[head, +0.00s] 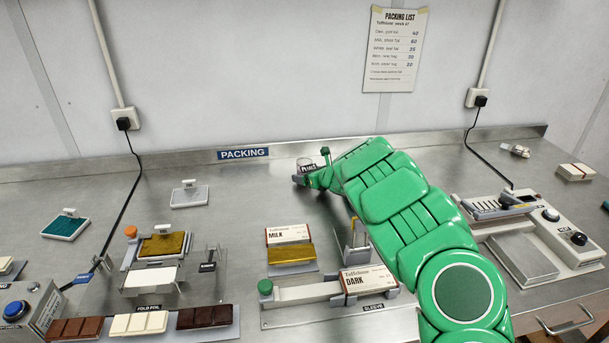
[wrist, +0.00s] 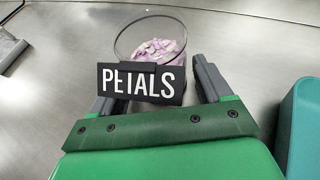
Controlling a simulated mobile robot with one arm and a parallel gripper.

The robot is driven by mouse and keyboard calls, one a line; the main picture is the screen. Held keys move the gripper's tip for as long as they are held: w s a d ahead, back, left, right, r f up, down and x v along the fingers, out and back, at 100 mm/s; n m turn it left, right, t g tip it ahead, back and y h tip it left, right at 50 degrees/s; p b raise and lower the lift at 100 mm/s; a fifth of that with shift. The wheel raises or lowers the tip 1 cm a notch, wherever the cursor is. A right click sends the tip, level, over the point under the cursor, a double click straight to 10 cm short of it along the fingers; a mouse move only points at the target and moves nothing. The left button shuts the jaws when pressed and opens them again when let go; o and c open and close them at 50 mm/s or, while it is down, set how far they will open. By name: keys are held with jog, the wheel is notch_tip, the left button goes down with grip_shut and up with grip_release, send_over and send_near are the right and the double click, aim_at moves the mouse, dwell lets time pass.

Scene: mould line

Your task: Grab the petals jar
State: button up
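The petals jar is a clear round jar with pale purple petals (wrist: 158,50) inside, upright on the steel bench in the wrist view. A black PETALS label (wrist: 140,84) covers its lower front. In the head view the jar (head: 304,162) stands near the back of the bench, partly hidden by its label and my gripper. My gripper (head: 312,179) is low at the jar. In the wrist view its grey fingers are apart, one on each side, with a gap between the jar and the right finger. The left finger is partly hidden behind the label, so contact there cannot be told.
MILK (head: 288,235) and DARK (head: 368,283) boxes are in front. A white machine (head: 540,235) is on the right. The bench left of the jar is clear, up to a white-topped tray (head: 189,195).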

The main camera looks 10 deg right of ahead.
jog(key=c, duration=0.9)
